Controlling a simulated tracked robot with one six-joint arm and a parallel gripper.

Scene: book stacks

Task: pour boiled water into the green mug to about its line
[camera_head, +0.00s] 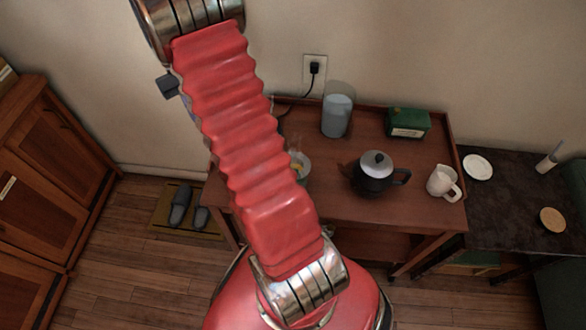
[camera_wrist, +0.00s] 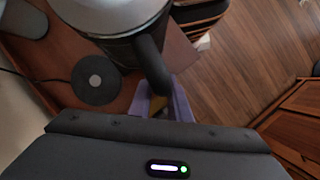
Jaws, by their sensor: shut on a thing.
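In the wrist view, my gripper (camera_wrist: 163,104), with pale purple fingers, is shut on the black handle of a steel kettle (camera_wrist: 106,18). The kettle is at the top of the picture, partly cut off. A round dark base (camera_wrist: 96,80) with a pale centre lies below it, bare, so the kettle is off it. In the head view, my red arm hides the gripper and kettle. A small cup-like vessel (camera_head: 303,171) shows at the arm's right edge, partly hidden, with something yellowish inside and faint haze above. I cannot tell whether it is the green mug.
The brown table (camera_head: 355,207) also bears a translucent bluish container (camera_head: 337,112), a green box (camera_head: 408,122), a dark teapot (camera_head: 374,176) and a white jug (camera_head: 442,182). A darker side table (camera_head: 507,205) stands right, a wooden cabinet (camera_head: 45,165) left. A wall socket (camera_head: 315,68) has a cord.

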